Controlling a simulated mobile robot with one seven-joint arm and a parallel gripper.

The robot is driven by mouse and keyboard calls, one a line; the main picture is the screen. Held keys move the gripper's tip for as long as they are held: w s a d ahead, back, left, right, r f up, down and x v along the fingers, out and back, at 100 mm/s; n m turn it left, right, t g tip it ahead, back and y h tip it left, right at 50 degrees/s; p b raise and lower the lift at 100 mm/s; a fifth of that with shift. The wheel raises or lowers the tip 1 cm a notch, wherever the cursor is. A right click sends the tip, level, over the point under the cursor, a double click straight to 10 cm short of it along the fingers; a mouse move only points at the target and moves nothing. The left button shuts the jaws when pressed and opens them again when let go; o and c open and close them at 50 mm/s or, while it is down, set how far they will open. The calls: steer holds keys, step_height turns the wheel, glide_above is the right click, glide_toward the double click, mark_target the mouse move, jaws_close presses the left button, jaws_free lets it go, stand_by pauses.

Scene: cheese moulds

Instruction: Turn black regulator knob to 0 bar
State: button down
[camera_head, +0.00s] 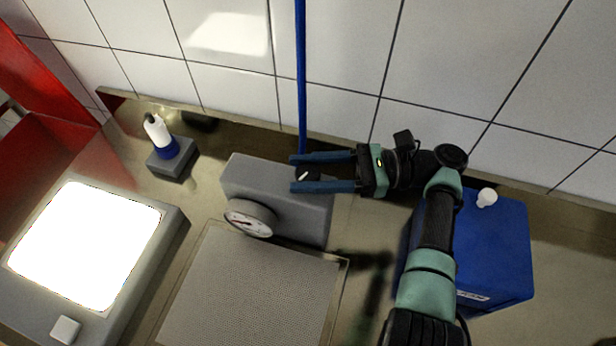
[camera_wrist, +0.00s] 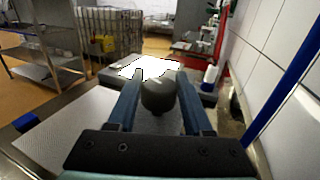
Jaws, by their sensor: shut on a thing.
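The black regulator knob (camera_head: 306,172) sits on top of the grey regulator box (camera_head: 283,205), with a small white mark on it. My gripper (camera_head: 294,172) reaches in from the right with one blue finger on each side of the knob, shut on it. In the wrist view, the knob (camera_wrist: 158,95) is between the fingers. The round gauge (camera_head: 250,218) on the box front has a white face and a dark needle with some red; its reading is too small to tell.
A blue box (camera_head: 510,235) with a white knob stands under my arm at right. A bright light panel (camera_head: 85,240) is at left, a white bottle (camera_head: 157,130) in a grey holder behind it. A perforated plate (camera_head: 250,295) lies in front. A blue pipe (camera_head: 301,70) runs down the wall.

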mark_target(308, 173)
steer(key=shift+f+n+g+h+b, duration=0.2)
steer(key=shift+n+g+b, duration=0.65)
steer(key=shift+b, duration=1.9)
steer(key=shift+f+n+g+h+b, duration=0.1)
steer(key=shift+f+n+g+b, duration=0.3)
steer(key=shift+g+b, duration=1.55)
steer(key=b, duration=0.5)
steer(key=shift+r+n+t, duration=0.25)
steer(key=shift+n+t, duration=0.05)
steer(key=shift+n, duration=0.05)
steer(key=shift+r+g+h+b, duration=0.3)
steer(key=shift+r+g+b, duration=0.1)
steer(key=shift+b, duration=0.5)
steer(key=shift+n, duration=0.3)
steer(key=shift+c, duration=1.5)
jaws_free()
step_height(308, 173, up, 10)
steer(key=shift+p, duration=0.8)
